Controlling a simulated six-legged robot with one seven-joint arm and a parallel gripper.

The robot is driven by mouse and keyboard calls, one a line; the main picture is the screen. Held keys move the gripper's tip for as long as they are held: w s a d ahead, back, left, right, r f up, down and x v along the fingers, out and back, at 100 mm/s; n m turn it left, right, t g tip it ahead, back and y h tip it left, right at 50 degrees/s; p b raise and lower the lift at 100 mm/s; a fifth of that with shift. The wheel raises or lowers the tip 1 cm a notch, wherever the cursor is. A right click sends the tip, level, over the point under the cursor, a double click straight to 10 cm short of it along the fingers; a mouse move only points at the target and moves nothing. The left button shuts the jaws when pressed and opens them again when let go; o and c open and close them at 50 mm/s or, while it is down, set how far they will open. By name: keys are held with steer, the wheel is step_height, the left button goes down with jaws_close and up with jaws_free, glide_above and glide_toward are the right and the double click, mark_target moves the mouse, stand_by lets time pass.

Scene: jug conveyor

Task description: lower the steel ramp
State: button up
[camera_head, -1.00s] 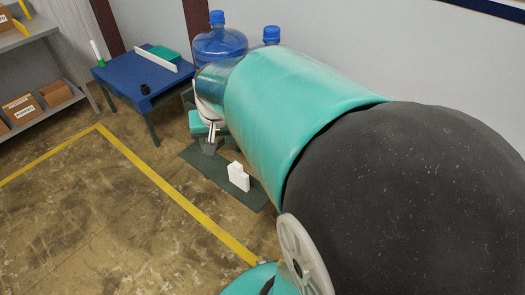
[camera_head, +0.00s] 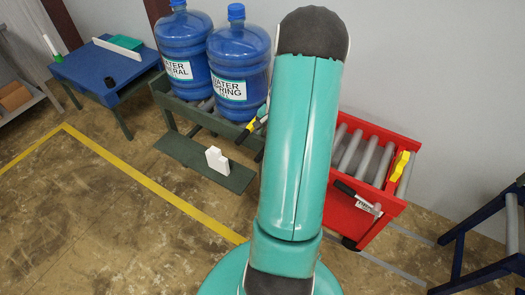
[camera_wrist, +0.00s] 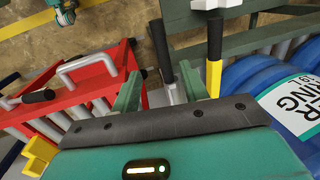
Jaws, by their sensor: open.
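My gripper (camera_wrist: 158,84) is open in the wrist view, its two green fingers spread in the gap between a red roller cart (camera_wrist: 80,82) and a green conveyor frame (camera_wrist: 190,18). A pale steel piece (camera_wrist: 173,90) with a black grip (camera_wrist: 160,48) shows between the fingers, close to the right one. It may be the steel ramp, but I cannot tell, nor whether they touch. A lever with a yellow lower part (camera_wrist: 214,77) and dark upper part stands right of the fingers. In the head view my arm hides the gripper and most of the gap.
Two blue water jugs (camera_head: 186,45) (camera_head: 240,65) stand on the green conveyor (camera_head: 186,108). The red cart (camera_head: 357,215) has grey rollers, a yellow part and a black-gripped handle. A blue table (camera_head: 105,70) stands left and a blue frame (camera_head: 460,250) right. The left floor is clear.

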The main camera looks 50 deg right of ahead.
mark_target(263, 152)
steer(key=f, duration=0.4)
steer(key=w+f, duration=0.1)
steer(key=f, duration=0.3)
steer(key=w+f, duration=0.1)
steer(key=f, duration=0.2)
steer(key=shift+w+a+f, duration=0.15)
steer(key=shift+w+f, duration=0.05)
steer(key=shift+f, duration=0.2)
jaws_close()
